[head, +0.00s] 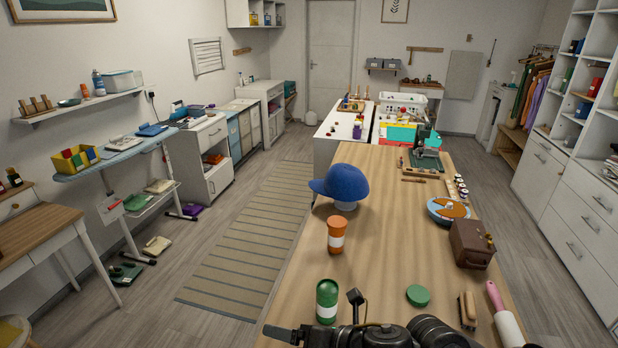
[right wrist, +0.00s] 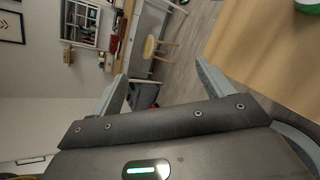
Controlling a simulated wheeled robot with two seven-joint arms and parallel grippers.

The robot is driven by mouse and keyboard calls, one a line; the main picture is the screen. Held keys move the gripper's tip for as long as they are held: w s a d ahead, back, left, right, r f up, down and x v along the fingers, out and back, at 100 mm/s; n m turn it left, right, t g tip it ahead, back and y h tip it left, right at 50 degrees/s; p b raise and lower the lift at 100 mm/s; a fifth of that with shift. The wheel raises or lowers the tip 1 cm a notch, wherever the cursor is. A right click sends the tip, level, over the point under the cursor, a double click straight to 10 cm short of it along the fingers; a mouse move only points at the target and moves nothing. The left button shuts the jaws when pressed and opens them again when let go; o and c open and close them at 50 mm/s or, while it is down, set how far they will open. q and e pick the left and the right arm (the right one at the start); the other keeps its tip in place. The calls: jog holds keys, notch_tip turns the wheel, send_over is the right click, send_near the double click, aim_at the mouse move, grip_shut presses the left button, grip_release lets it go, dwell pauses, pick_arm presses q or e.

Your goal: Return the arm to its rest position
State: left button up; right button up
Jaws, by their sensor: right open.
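My right gripper (head: 312,315) is at the bottom of the head view, low over the near left edge of the wooden table (head: 390,245). In the right wrist view its two fingers (right wrist: 160,72) are spread apart with nothing between them. A green round rim, probably that cup, shows at the top right corner of the right wrist view (right wrist: 308,5). My left gripper is not in view.
Open floor with a striped rug (head: 255,240) lies left.

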jog(key=s+d+f+m+t+h, duration=0.15)
jog(key=d+f+m+h, duration=0.35)
jog(key=m, duration=0.6)
jog(key=s+d+f+m+t+h, duration=0.1)
jog(key=d+f+m+t, duration=0.1)
jog(key=d+m, duration=0.65)
jog(key=s+d+f+m+g+h, duration=0.3)
jog(key=s+d+f+m, duration=0.2)
jog(key=s+d+m, duration=0.3)
jog(key=s+d+f+m+g+h, duration=0.2)
jog(key=s+d+f+m+g, duration=0.3)
jog(key=s+m, duration=0.4)
notch_tip(320, 180, down, 30)
jog(key=b, duration=0.5)
jog(key=s+d+f+b, duration=0.2)
jog(key=s+f, duration=0.6)
jog(key=f, duration=0.3)
jog(key=s+d+f+n+b, duration=0.1)
jog(key=s+d+f+b, duration=0.1)
jog(key=s+f, duration=0.7)
notch_tip(320, 180, down, 2)
jog(key=shift+s+f+g+h+b, duration=0.15)
jog(key=shift+g+h+b, duration=0.15)
jog(key=shift+g+b, duration=0.2)
